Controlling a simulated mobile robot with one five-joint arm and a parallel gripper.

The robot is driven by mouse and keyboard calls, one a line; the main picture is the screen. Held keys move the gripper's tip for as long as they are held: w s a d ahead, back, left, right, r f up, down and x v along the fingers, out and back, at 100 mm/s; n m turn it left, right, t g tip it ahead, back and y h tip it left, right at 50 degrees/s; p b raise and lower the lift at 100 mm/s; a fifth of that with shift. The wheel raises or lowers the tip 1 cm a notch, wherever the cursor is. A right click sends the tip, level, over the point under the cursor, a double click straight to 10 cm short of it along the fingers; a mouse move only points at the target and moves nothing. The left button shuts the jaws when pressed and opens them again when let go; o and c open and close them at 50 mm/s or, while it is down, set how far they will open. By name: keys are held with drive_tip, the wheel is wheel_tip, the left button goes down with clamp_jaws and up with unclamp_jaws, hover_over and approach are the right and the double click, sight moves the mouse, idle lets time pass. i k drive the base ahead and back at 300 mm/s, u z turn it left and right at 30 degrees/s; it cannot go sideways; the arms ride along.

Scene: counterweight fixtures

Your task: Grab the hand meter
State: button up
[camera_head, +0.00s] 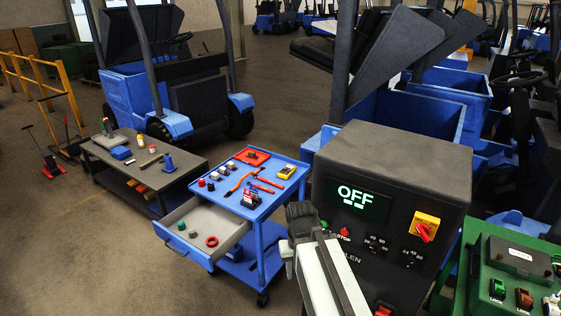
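A small yellow meter with a dark face (287,171) lies on the top of the blue tool cart (233,211), near its right back edge. It looks like the hand meter. My arm rises from the bottom of the picture, and my gripper (299,217) is at its far end, in front of the grey control box. In the picture the gripper is below and slightly right of the meter, apart from it. Its fingers are not clear, so I cannot tell whether it is open or shut. Nothing shows held in it.
Red tools (264,183) and small cylinders crowd the cart top. Its drawer (196,236) is pulled open to the left. The grey control box (391,170) reading "OFF" stands close right of the cart. A low table (112,160) stands left; the floor at lower left is clear.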

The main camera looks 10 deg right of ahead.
sight(288, 171)
drive_tip(key=z, duration=0.05)
drive_tip(key=i, duration=1.45)
drive_tip(key=u, duration=2.1)
